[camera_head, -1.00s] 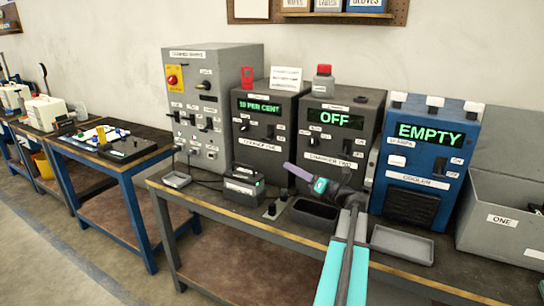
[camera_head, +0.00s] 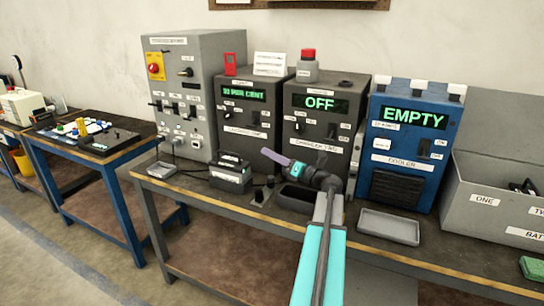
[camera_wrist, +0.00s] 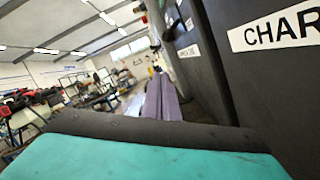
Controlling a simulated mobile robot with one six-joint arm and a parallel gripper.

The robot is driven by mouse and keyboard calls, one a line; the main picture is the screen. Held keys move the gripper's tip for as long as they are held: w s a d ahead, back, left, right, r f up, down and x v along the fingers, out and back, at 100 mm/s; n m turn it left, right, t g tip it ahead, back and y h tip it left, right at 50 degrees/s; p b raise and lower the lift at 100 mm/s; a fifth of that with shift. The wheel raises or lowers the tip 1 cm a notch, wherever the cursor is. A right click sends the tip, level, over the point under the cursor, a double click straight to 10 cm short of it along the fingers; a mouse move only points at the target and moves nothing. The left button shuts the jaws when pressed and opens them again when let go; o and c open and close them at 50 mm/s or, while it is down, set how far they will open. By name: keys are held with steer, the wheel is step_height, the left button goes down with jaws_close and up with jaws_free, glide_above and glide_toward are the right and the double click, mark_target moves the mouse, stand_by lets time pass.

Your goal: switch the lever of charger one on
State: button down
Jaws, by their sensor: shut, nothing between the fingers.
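Charger one (camera_head: 240,116) is a dark grey box at the back of the bench, and its green display reads about 10 per cent. Its dark lever (camera_head: 265,118) is small, on the right of its front; I cannot tell its position clearly. Charger two (camera_head: 318,128), reading OFF, stands to its right. In the wrist view the shut fingers (camera_wrist: 164,98) show beside a dark panel with a label starting "CHAR" (camera_wrist: 280,30).
A small battery-like block (camera_head: 230,178) sits in front of charger one. A grey tray (camera_head: 388,227) lies on the bench to the right. The blue cooler (camera_head: 412,145) reads EMPTY. A tall grey panel box (camera_head: 190,90) stands left of charger one. A bin (camera_head: 485,200) is far right.

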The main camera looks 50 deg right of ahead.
mark_target(256, 118)
steer(key=w+d+r, duration=0.1)
steer(key=w+r, duration=0.4)
steer(key=w, duration=0.2)
steer(key=shift+w+p, duration=0.3)
steer(key=shift+p, duration=0.1)
steer(key=shift+d, duration=0.1)
